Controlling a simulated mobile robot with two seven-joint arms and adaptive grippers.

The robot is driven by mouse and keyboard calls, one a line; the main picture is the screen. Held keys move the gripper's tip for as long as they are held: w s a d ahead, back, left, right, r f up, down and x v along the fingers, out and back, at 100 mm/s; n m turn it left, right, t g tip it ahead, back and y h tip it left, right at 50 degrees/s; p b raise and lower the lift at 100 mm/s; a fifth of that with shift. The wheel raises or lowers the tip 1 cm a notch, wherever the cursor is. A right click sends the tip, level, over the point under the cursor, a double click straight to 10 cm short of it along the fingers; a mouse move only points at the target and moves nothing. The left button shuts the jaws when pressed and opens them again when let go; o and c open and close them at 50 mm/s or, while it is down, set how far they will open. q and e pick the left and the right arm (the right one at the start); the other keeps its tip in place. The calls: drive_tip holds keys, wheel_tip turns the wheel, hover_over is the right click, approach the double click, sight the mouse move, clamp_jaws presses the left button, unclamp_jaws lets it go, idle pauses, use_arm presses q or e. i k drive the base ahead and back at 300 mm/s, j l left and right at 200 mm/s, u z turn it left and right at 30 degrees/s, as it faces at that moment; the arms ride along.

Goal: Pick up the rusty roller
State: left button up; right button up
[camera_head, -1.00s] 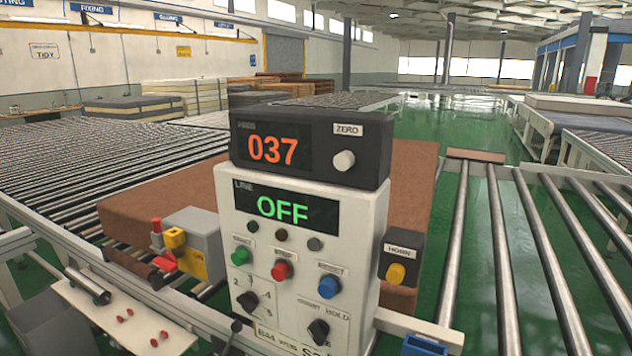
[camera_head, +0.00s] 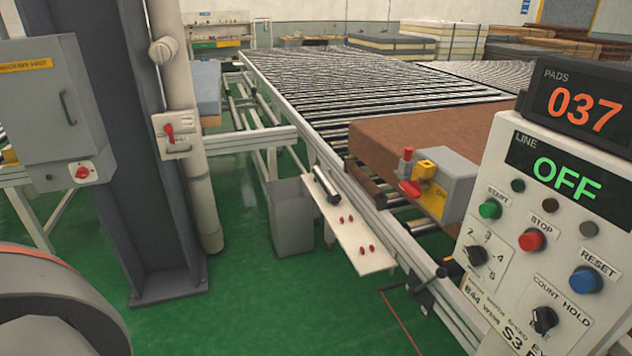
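A rusty brown roller (camera_head: 367,183) lies at the near left end of the conveyor, against the left edge of the brown pad (camera_head: 432,137). Its far end is close to the pad and its near end is by the white side rail. A separate dark, clean-looking roller (camera_head: 327,187) lies on the white shelf (camera_head: 352,234) fixed to the outside of the rail, with several small red pieces. Neither of my grippers shows in the view.
The control panel (camera_head: 545,225) reads OFF, under a counter at 037. A grey box with a red-and-yellow switch (camera_head: 440,180) sits beside the pad. A grey bin (camera_head: 292,215) stands below the shelf. A steel column (camera_head: 125,150) stands left. Green floor (camera_head: 260,300) is clear in front.

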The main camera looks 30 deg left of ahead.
sight(362, 178)
drive_tip(key=k+u, duration=0.1)
drive_tip(key=u, duration=0.55)
drive_tip(key=i+j+z, duration=0.15)
drive_tip(key=z, duration=0.25)
drive_tip(key=i+j+z, duration=0.1)
drive_tip(key=z, duration=0.3)
drive_tip(key=j+z, duration=0.25)
drive_tip(key=z, duration=0.2)
drive_tip(key=i+j+z, duration=0.2)
drive_tip(key=j, duration=0.25)
drive_tip(key=j+z, duration=0.2)
drive_tip(key=j, duration=0.25)
drive_tip(key=j+z, duration=0.1)
drive_tip(key=j, duration=0.4)
drive_tip(key=i+j, duration=0.1)
drive_tip(key=j, duration=0.4)
drive_tip(key=i+z, duration=0.05)
